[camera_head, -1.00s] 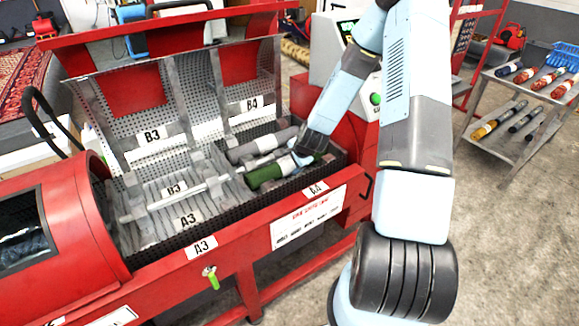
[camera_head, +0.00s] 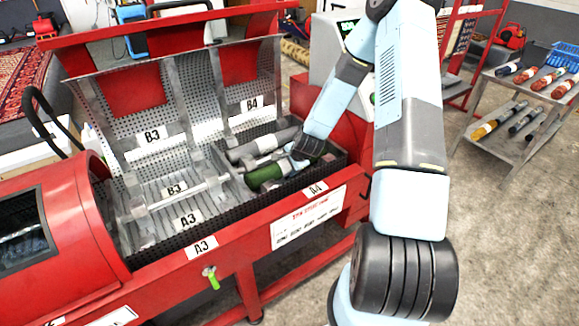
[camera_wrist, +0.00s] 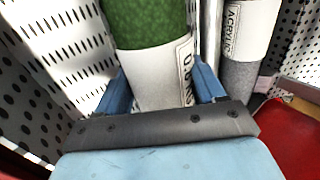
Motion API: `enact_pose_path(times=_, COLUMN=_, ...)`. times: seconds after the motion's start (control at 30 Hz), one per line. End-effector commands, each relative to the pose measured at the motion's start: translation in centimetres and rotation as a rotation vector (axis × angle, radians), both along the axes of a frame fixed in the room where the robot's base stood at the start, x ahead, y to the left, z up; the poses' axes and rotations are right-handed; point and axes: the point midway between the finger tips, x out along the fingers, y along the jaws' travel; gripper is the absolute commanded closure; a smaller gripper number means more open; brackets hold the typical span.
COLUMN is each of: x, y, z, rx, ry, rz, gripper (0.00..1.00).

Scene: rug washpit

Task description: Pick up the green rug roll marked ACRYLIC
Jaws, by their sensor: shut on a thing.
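A green rug roll (camera_head: 265,177) lies in the front right compartment by the A4 label. In the wrist view, the green roll (camera_wrist: 150,22) carries a white label (camera_wrist: 160,75), partly hidden, with only a few letters in sight; I cannot read its full word there. My gripper (camera_head: 298,160) is at the roll's right end. In the wrist view, the blue fingers of my gripper (camera_wrist: 163,88) are on both sides of the labelled part, shut on it. A grey roll (camera_wrist: 240,75) beside it has a label that seems to read ACRYLIC.
Another grey roll (camera_head: 263,146) lies behind the green one, close to my gripper. Perforated metal walls and the red machine frame (camera_head: 250,225) surround the compartments. A grey rack (camera_head: 515,125) with several rolls stands at the right, across open floor.

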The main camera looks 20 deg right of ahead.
Motion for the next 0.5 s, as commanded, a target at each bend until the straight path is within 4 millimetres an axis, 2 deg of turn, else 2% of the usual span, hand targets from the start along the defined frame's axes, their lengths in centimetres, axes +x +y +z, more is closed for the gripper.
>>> enact_pose_path(times=0.03, x=0.26, y=0.08, z=0.20, rx=-0.001, ry=-0.007, rz=0.001, gripper=0.69)
enact_pose_path(times=0.23, x=0.37, y=0.11, z=0.30, rx=0.000, ry=-0.010, rz=0.001, gripper=0.87)
enact_pose_path(times=0.5, x=0.48, y=0.13, z=0.58, rx=-0.001, ry=-0.013, rz=0.002, gripper=0.87)
